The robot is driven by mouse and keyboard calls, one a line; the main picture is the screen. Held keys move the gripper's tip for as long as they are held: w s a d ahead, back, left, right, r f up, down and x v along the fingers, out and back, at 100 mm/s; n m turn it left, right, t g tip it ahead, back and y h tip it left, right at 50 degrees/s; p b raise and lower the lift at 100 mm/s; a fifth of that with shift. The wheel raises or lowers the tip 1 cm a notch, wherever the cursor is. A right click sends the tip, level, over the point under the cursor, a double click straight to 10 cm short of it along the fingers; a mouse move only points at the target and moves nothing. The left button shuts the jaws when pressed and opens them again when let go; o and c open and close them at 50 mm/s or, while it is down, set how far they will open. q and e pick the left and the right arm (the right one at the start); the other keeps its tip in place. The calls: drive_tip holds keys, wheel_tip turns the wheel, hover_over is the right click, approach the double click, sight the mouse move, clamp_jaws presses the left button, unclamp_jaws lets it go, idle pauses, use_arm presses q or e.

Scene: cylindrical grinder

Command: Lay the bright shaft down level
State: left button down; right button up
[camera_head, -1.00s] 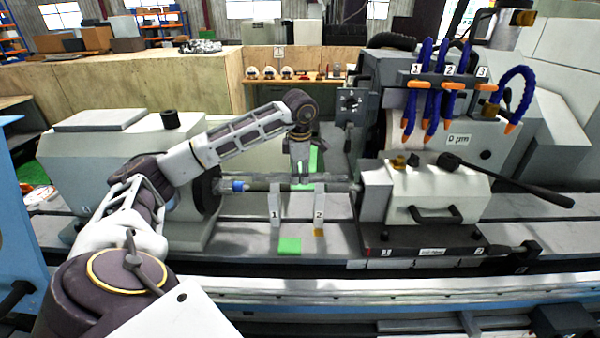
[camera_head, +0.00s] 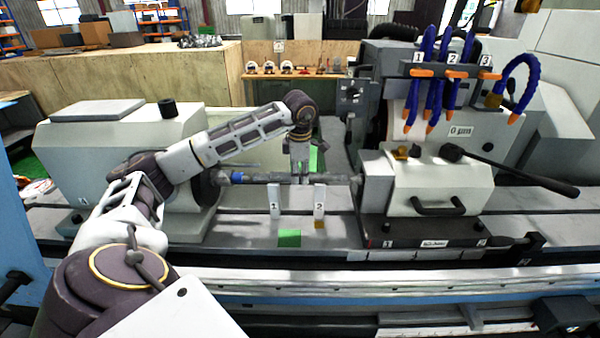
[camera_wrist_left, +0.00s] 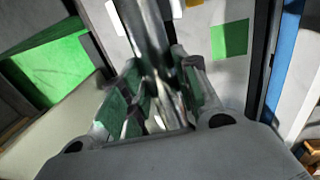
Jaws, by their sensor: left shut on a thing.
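The bright shaft (camera_head: 262,178) lies close to level in the head view, between the headstock side at left and the tailstock (camera_head: 425,183) at right, with a blue band near its left end. It passes at the tops of two white supports, number 1 (camera_head: 275,203) and number 2 (camera_head: 319,202); I cannot tell whether it touches them. My left gripper (camera_head: 300,172) reaches down onto the shaft between the supports. In the left wrist view the shaft (camera_wrist_left: 148,30) runs between the fingers of this gripper (camera_wrist_left: 163,85), which is shut on it. My right gripper is not in view.
A green square (camera_head: 289,238) lies on the grey machine bed below the supports. Blue coolant hoses (camera_head: 428,85) with orange nozzles hang above the tailstock, and a black lever (camera_head: 530,177) sticks out to the right. The bed in front of the supports looks clear.

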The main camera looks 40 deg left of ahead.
use_arm(q)
drive_tip(key=shift+r, duration=0.1)
idle(0.4)
drive_tip(key=c, duration=1.4)
unclamp_jaws()
drive_tip(key=shift+c, duration=0.2)
drive_tip(key=o, duration=0.5)
drive_tip(key=shift+c, duration=0.2)
drive_tip(key=shift+s+d+f, duration=0.1)
drive_tip(key=shift+f, duration=0.25)
wheel_tip(320, 180, up, 12)
drive_tip(key=s+d, duration=0.1)
drive_tip(key=shift+s+r, duration=0.15)
drive_tip(key=shift+d, duration=0.1)
